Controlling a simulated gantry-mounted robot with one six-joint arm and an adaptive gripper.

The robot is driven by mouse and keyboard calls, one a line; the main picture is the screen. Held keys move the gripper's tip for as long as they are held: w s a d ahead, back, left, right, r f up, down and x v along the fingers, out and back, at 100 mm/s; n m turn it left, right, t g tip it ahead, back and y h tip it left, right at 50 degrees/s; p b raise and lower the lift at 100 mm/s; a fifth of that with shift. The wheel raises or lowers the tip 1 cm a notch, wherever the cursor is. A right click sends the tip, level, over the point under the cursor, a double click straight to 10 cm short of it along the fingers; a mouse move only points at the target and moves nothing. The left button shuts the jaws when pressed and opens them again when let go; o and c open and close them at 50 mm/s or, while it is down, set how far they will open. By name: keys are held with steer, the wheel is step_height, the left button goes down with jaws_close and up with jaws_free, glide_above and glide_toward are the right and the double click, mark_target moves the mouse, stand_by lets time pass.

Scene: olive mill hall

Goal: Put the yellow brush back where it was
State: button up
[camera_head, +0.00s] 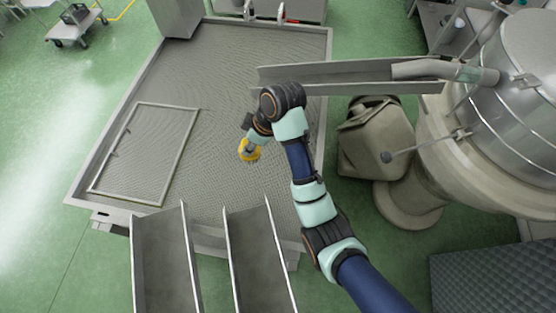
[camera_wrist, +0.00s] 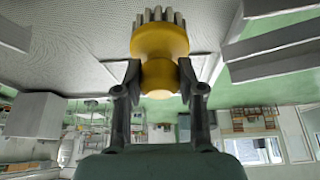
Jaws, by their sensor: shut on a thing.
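The yellow brush (camera_wrist: 160,45) is a rounded knob with a wider head and pale grey bristles. In the wrist view my gripper (camera_wrist: 160,78) is shut on its narrow knob end, one finger on each side, and the bristles point away from the palm. In the head view the brush (camera_head: 249,152) shows under my gripper (camera_head: 249,141), over the middle of the large grey mesh-floored tray (camera_head: 215,60). I cannot tell whether the brush touches the mesh. My gripper's fingers are mostly hidden in the head view.
A framed mesh panel (camera_head: 146,153) lies at the tray's left. Two metal chutes (camera_head: 165,265) (camera_head: 262,260) meet its front edge. A trough (camera_head: 345,73) reaches over its right side. A large steel vessel (camera_head: 515,75) and a beige container (camera_head: 375,138) stand at right. Mesh around the brush is clear.

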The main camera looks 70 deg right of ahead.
steer(key=s+d+f, duration=0.1)
steer(key=s+d, duration=0.6)
steer(key=d, duration=0.1)
steer(key=shift+n, duration=0.4)
steer(key=shift+a+f+b, duration=0.1)
steer(key=shift+f+b, duration=2.75)
steer(key=shift+f, duration=7.2)
steer(key=shift+f, duration=0.1)
steer(key=o, duration=1)
steer(key=v, duration=1.2)
